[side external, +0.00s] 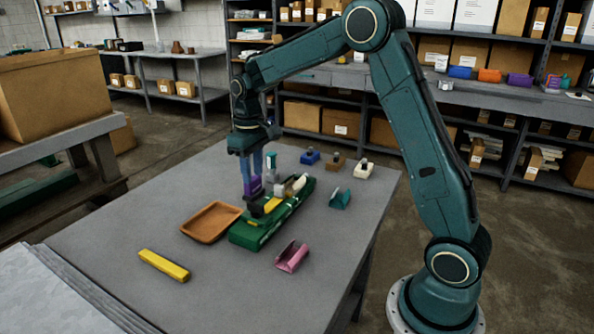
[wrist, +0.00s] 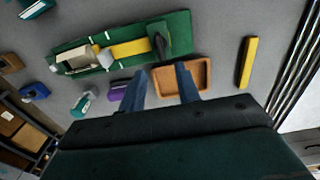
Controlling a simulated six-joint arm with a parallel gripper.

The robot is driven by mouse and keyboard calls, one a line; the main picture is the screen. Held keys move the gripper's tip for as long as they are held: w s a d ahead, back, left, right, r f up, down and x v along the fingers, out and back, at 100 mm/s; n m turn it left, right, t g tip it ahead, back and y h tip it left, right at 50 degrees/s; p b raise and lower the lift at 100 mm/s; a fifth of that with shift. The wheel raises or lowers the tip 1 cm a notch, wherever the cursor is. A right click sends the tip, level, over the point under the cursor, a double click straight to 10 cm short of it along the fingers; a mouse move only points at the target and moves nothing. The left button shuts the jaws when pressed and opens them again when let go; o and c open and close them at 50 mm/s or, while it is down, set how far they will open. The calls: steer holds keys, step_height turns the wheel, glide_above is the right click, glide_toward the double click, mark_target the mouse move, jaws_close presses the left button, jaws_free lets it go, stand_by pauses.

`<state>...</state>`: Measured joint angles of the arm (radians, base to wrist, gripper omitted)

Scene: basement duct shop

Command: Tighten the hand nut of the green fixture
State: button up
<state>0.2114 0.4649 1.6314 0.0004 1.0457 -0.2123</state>
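The green fixture (side external: 243,236) lies on the grey table, a long green base with a yellow bar (side external: 272,205) and a pale rounded part (side external: 295,185) on it. In the wrist view the fixture (wrist: 178,24) is at the top, with a dark upright part (wrist: 158,43) at its right end. I cannot tell for certain which part is the hand nut. My gripper (side external: 250,182) points down above the table by the fixture's far side. In the wrist view its blue fingers (wrist: 160,72) are apart with nothing between them. A purple piece (wrist: 118,90) is just left of the left finger.
An orange-brown tray (side external: 211,219) lies left of the fixture, and a loose yellow bar (side external: 164,265) nearer the front. A pink piece (side external: 292,257) and a teal piece (side external: 340,199) lie right of the fixture. Small blue (side external: 310,156), brown and white blocks stand behind.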

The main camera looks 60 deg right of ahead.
mark_target(255, 204)
step_height(255, 204, down, 9)
steer(key=shift+f, duration=0.2)
stand_by(0.3)
steer(key=shift+c, duration=0.2)
jaws_close()
